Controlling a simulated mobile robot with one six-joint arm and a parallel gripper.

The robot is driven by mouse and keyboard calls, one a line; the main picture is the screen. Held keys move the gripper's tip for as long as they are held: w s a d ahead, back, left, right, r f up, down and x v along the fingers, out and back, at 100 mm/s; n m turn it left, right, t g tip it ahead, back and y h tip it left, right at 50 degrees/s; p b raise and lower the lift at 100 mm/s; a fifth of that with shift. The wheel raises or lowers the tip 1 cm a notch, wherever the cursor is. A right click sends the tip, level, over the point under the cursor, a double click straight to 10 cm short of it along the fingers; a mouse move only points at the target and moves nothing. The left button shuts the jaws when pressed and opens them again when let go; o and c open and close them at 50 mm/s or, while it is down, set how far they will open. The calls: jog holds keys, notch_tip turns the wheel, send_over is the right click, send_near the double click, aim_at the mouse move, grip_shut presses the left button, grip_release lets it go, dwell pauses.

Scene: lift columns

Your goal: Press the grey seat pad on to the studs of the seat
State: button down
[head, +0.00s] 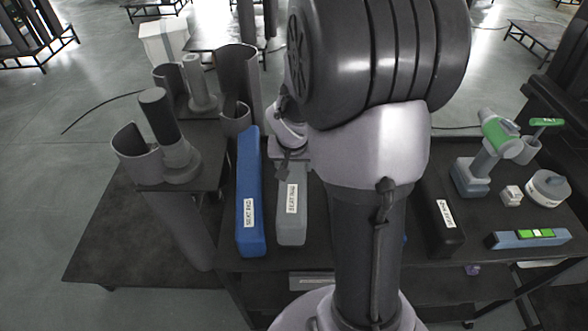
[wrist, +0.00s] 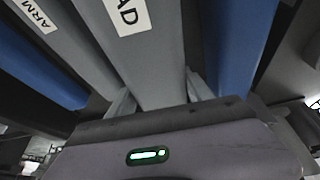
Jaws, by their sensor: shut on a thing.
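The grey seat pad (head: 290,229) lies lengthwise on the dark table, its white label facing up. In the wrist view the grey pad (wrist: 150,72) runs away from me between my fingers, with "AD" readable on its label. My gripper (wrist: 160,95) is shut on the pad, one finger along each side. In the head view my gripper (head: 284,168) is at the pad's far end, partly hidden by my arm. The seat and its studs cannot be made out.
A blue pad (head: 248,195) lies close beside the grey one. In the wrist view another grey pad (wrist: 75,45), labelled "ARM", lies on the other side. A black pad (head: 437,215), a green-and-grey drill (head: 489,150) and a level (head: 528,238) are at right. Grey column parts (head: 172,140) stand at left.

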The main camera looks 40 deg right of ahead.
notch_tip(320, 180, up, 12)
jog(key=p, duration=0.6)
jog(key=shift+f, duration=0.1)
jog(key=shift+f, duration=0.15)
